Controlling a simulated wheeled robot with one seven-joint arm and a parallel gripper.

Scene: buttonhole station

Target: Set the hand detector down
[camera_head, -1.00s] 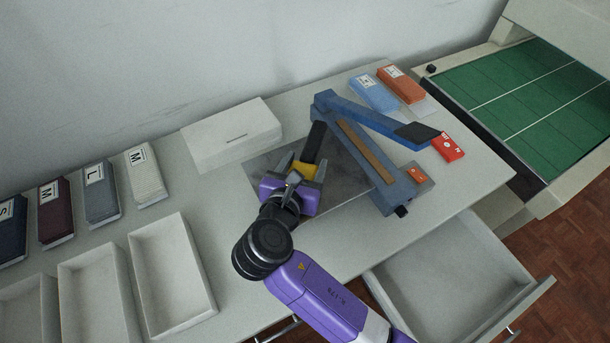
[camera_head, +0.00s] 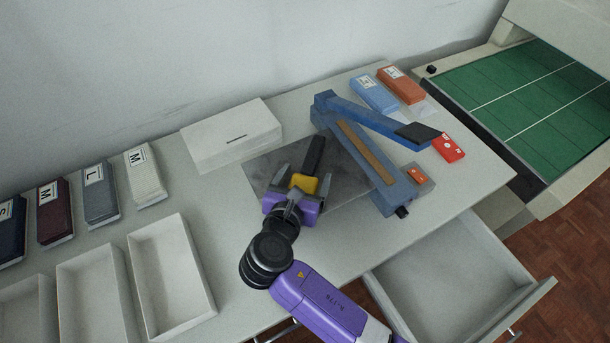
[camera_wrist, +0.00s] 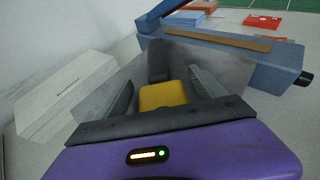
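The hand detector, a black bar with a yellow body (camera_head: 303,184), appears to lie on the dark grey plate (camera_head: 350,178) on the table. In the wrist view its yellow part (camera_wrist: 163,96) sits between my two fingers, with a gap on each side. My gripper (camera_head: 302,178) is open around it, one finger on each side. The black bar points away from my gripper. Contact between its underside and the plate is hard to make out.
A blue press-like device (camera_head: 375,160) with a raised arm stands just right of the plate. A white box (camera_head: 232,135) is behind left. Empty trays (camera_head: 172,275) and labelled stacks (camera_head: 145,175) are at left. An open drawer (camera_head: 450,270) juts out at front right.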

